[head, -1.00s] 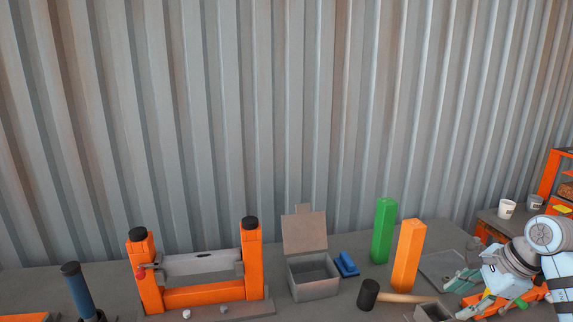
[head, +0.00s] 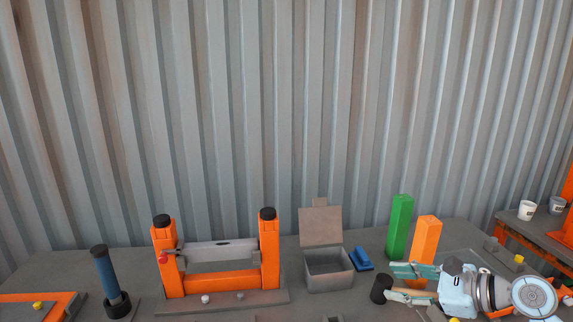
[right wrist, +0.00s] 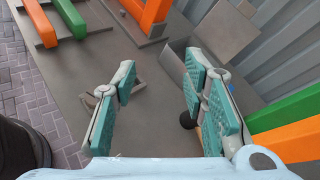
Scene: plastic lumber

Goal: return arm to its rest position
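My right gripper (head: 393,282) comes in from the right of the head view, low over the table, just in front of the orange post (head: 425,240). Its teal-padded fingers are spread apart. The right wrist view also shows the gripper (right wrist: 155,105) open, with only tabletop visible between its fingers. The black-headed mallet (head: 380,289) lies by the fingertips, its handle mostly hidden by the gripper; I cannot tell whether they touch. My left gripper is in neither view.
A green post (head: 400,228) stands behind the orange one. An open grey box (head: 328,279) and a blue block (head: 363,259) are left of them. An orange frame (head: 216,283) and a blue-handled tool (head: 104,270) stand farther left. A corrugated wall (head: 250,120) closes the back.

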